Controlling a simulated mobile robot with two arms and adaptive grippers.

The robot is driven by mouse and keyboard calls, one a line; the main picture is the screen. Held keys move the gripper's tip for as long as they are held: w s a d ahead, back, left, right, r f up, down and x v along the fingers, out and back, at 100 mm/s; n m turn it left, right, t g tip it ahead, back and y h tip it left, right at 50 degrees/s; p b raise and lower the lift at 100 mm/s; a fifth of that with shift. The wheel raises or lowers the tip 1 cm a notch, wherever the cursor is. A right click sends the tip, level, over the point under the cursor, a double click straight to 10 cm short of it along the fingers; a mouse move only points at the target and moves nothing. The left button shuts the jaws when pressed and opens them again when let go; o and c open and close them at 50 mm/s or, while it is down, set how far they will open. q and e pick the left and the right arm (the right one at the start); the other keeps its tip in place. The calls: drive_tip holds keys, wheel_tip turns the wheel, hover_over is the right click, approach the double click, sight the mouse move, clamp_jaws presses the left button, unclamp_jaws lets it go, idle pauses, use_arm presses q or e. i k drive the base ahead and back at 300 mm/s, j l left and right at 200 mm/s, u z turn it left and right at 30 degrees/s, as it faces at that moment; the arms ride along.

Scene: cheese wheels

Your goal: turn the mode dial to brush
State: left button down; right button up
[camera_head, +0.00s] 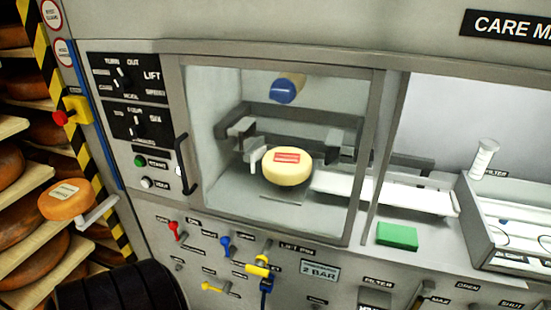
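Two black dial panels are on the machine front at the upper left. The upper panel has a dark knob (125,77) ringed by small white labels. TURN, OUT and LIFT are the clearest; the lower labels are too small to read surely. The lower panel has another dark knob (136,122) with its own labels. I cannot tell for certain which knob is the mode dial, nor where either pointer is set. Neither gripper's fingertips are in view. A dark ribbed shape at the bottom left may be part of my arm; it is well below both panels.
A black door handle (183,165) sticks out right of the panels. A yellow box with a red button (72,113) is to their left. A pale cheese wheel (287,165) sits behind the window. An orange wheel (67,199) and shelves are at left. Valves line the lower front.

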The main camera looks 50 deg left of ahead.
sight(123, 84)
drive_tip(key=u, duration=2.5)
